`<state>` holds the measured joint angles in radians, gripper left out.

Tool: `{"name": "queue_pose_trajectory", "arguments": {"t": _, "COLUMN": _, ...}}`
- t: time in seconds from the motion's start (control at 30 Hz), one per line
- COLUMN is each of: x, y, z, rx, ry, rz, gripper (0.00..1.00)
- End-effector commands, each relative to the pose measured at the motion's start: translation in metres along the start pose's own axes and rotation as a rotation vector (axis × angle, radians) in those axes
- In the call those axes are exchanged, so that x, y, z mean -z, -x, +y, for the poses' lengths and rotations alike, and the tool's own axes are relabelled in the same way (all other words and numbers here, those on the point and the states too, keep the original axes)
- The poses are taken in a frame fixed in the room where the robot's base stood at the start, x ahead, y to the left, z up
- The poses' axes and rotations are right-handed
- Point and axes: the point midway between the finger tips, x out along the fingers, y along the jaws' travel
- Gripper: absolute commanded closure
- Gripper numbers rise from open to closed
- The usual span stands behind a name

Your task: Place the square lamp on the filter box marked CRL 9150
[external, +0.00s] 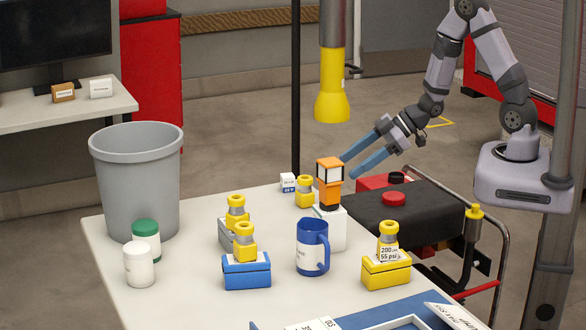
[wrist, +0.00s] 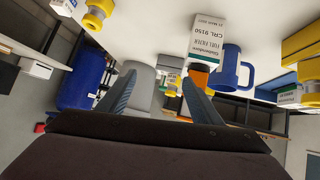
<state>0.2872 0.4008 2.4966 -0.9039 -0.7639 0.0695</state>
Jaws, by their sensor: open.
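The square lamp (external: 330,195) is orange with a pale square face and a dark band. It stands upright on a white box (external: 331,232) on the table. In the wrist view, which is upside down, this box (wrist: 208,40) reads CRL 9150, fuel filter, and the orange lamp (wrist: 200,69) rests against its top. A finger partly hides the lamp there. My gripper (external: 349,167) is open and empty, with its blue fingertips just right of the lamp's head in the external view. The spread fingers (wrist: 158,78) also show in the wrist view. Whether a fingertip touches the lamp is unclear.
A blue mug (external: 310,247) stands in front of the box. Yellow-topped fittings sit on a blue box (external: 246,274), a yellow box (external: 386,271) and others. A grey bin (external: 138,185) and two jars stand left. A yellow-ended pipe (external: 332,98) hangs above.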

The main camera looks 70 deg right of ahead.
Motion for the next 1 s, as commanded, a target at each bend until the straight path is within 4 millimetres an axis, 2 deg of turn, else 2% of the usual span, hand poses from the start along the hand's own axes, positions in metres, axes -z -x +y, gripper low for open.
{"name": "queue_pose_trajectory", "arguments": {"t": 0.13, "x": -0.024, "y": 0.021, "z": 0.025, "rx": -0.148, "ry": -0.057, "rz": -0.227, "gripper": 0.41}}
{"name": "queue_pose_trajectory", "arguments": {"t": 0.27, "x": -0.048, "y": 0.051, "z": 0.027, "rx": -0.233, "ry": -0.163, "rz": -0.422, "gripper": 0.41}}
{"name": "queue_pose_trajectory", "arguments": {"t": 0.37, "x": -0.064, "y": 0.079, "z": 0.013, "rx": -0.260, "ry": -0.261, "rz": -0.562, "gripper": 0.41}}
{"name": "queue_pose_trajectory", "arguments": {"t": 0.6, "x": -0.083, "y": 0.136, "z": -0.049, "rx": -0.211, "ry": -0.477, "rz": -0.815, "gripper": 0.41}}
{"name": "queue_pose_trajectory", "arguments": {"t": 0.7, "x": -0.085, "y": 0.151, "z": -0.071, "rx": -0.175, "ry": -0.531, "rz": -0.878, "gripper": 0.41}}
{"name": "queue_pose_trajectory", "arguments": {"t": 0.8, "x": -0.085, "y": 0.160, "z": -0.085, "rx": -0.149, "ry": -0.564, "rz": -0.916, "gripper": 0.41}}
{"name": "queue_pose_trajectory", "arguments": {"t": 1.0, "x": -0.085, "y": 0.165, "z": -0.092, "rx": -0.134, "ry": -0.581, "rz": -0.937, "gripper": 0.41}}
